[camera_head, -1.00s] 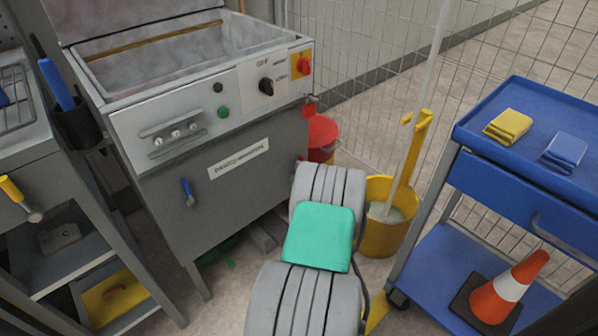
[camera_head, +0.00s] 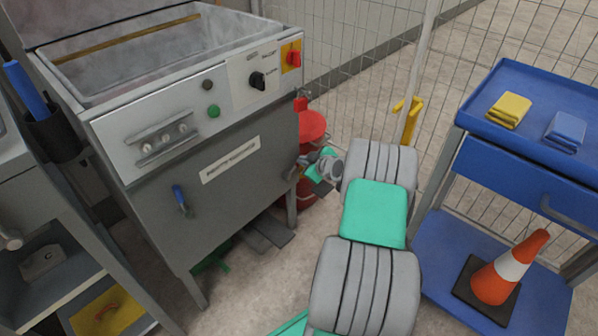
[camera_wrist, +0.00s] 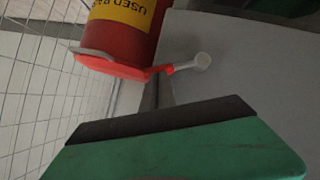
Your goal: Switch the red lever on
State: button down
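My gripper (camera_head: 319,182) is partly hidden behind my own arm, low beside the machine's right side and in front of the red bin. It is well below the lever and apart from it.
The grey machine (camera_head: 230,163) has a black knob (camera_head: 257,80) and a green button (camera_head: 214,111) left of the lever. The red bin (camera_head: 312,128) stands at its right, before a wire fence. A blue cart (camera_head: 478,130) stands right, with a traffic cone (camera_head: 500,272).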

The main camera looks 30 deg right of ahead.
jog(key=shift+w+r, duration=0.15)
jog(key=shift+w, duration=0.1)
dwell(0.3)
jog(key=shift+r, duration=0.3)
jog(key=r+p+v, duration=0.1)
jog(key=p+v, duration=0.5)
jog(key=v, duration=0.6)
jog(key=shift+w+a+r, duration=0.2)
jog(key=shift+a+r, duration=0.05)
jog(key=shift+r, duration=0.05)
